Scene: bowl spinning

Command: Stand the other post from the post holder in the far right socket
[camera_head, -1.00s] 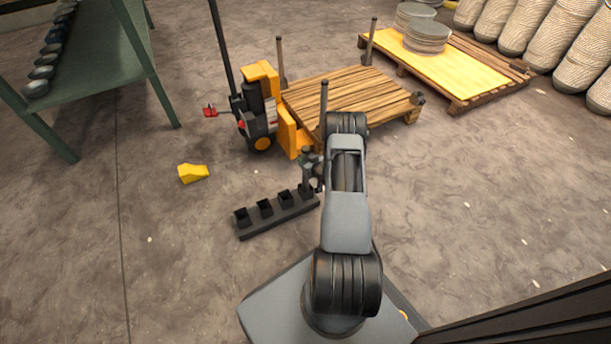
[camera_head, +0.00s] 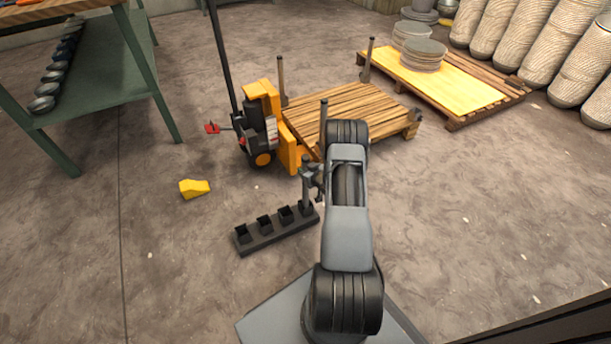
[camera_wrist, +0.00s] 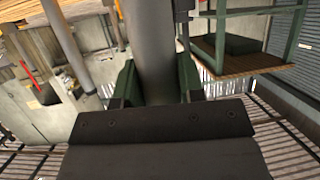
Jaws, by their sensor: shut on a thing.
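My gripper (camera_head: 314,176) is shut on a grey upright post (camera_head: 305,192) at the right end of the dark post holder (camera_head: 271,237). The post's foot is at the holder's right end; I cannot tell whether it is clear of its slot. The holder's other slots look empty. In the wrist view, the post (camera_wrist: 152,55) stands between the green jaws. The wooden pallet (camera_head: 345,112) has posts at its left corner (camera_head: 281,80), back corner (camera_head: 367,60) and near side (camera_head: 323,122). The socket at its right corner (camera_head: 416,115) holds no post.
An orange pallet truck (camera_head: 262,120) with a tall handle stands at the pallet's left. A yellow wedge (camera_head: 194,188) lies on the floor. A second pallet (camera_head: 480,97) with stacked discs stands behind, right. A green bench (camera_head: 105,85) is at left. Floor at right is open.

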